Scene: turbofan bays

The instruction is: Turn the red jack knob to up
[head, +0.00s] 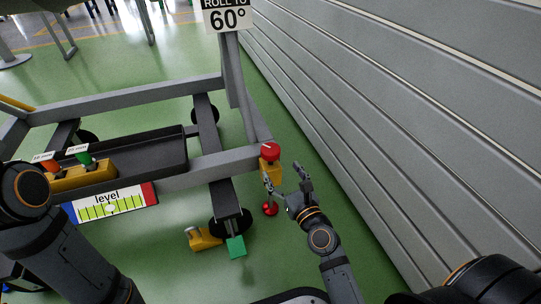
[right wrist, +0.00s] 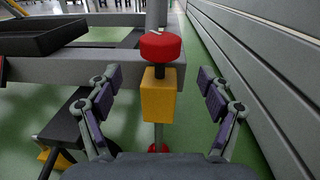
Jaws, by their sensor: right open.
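The red jack knob (head: 270,151) tops a yellow block (head: 270,172) at the right corner of the grey stand frame. In the right wrist view the knob (right wrist: 161,46) has a pale mark on its top and sits on a short dark stem above the yellow block (right wrist: 158,96). My right gripper (head: 285,178) is open beside the block. In the right wrist view its two fingers (right wrist: 158,85) stand apart, one on each side of the block, below the knob's height; no contact shows. My left arm is at the lower left; its gripper is out of view.
A grey slatted wall (head: 400,120) runs close along the right. The frame (head: 130,95) carries a black tray and a "level" gauge (head: 110,204). A "60°" sign (head: 229,17) stands behind. A yellow piece (head: 204,238) and a green block (head: 236,247) are low at the frame's foot.

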